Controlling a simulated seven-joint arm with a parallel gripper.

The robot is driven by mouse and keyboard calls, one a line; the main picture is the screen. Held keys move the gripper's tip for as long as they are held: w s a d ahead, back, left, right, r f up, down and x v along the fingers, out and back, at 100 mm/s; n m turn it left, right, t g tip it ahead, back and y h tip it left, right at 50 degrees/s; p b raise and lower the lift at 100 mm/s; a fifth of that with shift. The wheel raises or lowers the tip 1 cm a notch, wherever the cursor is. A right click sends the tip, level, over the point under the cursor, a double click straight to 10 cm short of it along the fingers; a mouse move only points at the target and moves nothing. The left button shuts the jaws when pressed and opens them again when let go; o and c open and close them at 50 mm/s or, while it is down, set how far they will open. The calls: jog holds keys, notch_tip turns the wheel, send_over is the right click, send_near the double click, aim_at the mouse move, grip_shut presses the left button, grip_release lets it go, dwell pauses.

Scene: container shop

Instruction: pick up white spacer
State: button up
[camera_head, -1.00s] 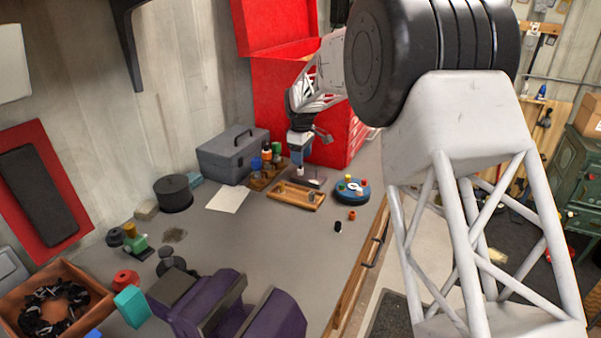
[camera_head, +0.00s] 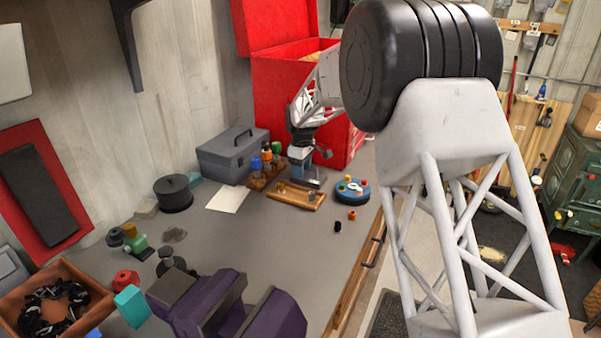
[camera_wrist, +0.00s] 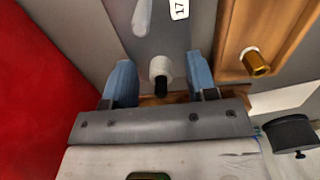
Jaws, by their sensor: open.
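The white spacer (camera_wrist: 160,67) shows in the wrist view as a small pale cylinder with a dark part just below it. My gripper (camera_wrist: 160,61) is open, with one blue finger on each side of the spacer. Clear gaps show between the spacer and both fingers, so it is not gripped. In the head view my gripper (camera_head: 300,170) is low at the back of the bench beside the wooden tray, and the spacer is hidden or too small to make out there.
The wooden tray (camera_wrist: 232,40) holds a brass-coloured piece (camera_wrist: 256,63) right of my gripper. The red cabinet (camera_head: 283,95) stands close behind. A blue round holder (camera_head: 352,191) with coloured pieces is to the right, and a grey toolbox (camera_head: 233,155) to the left.

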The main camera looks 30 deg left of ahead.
grip_shut()
jog(key=shift+r, duration=0.1)
jog(key=shift+r, duration=4.9)
